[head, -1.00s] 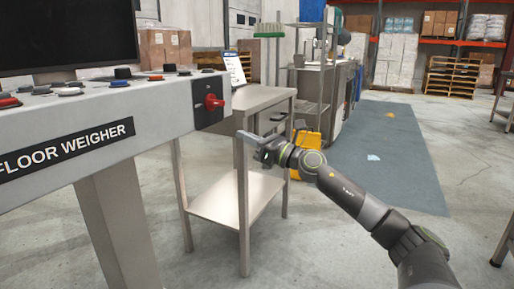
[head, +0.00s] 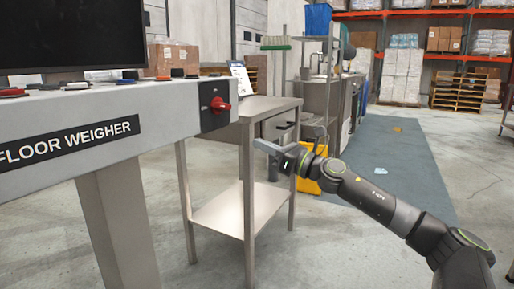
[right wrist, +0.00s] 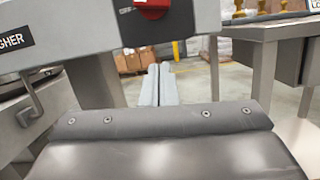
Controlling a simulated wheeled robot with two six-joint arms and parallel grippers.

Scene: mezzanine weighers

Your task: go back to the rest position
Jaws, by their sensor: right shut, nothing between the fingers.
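My right gripper (head: 266,147) is in the head view, reaching in from the right, in front of the steel side table (head: 272,103). It is shut and empty. In the right wrist view its two grey fingers (right wrist: 158,86) lie together, with nothing between them. The floor weigher (head: 150,113) fills the left of the head view, with a red rotary switch (head: 219,105) on its end. The switch also shows at the top of the right wrist view (right wrist: 152,8). The gripper is apart from the switch, below and to its right. My left gripper is not in view.
The side table has a lower shelf (head: 232,212) and stands close beside my right gripper. A yellow object (head: 309,174) stands on the floor behind the gripper. Open floor and a grey-blue mat (head: 400,165) lie to the right. Racks with boxes stand far back.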

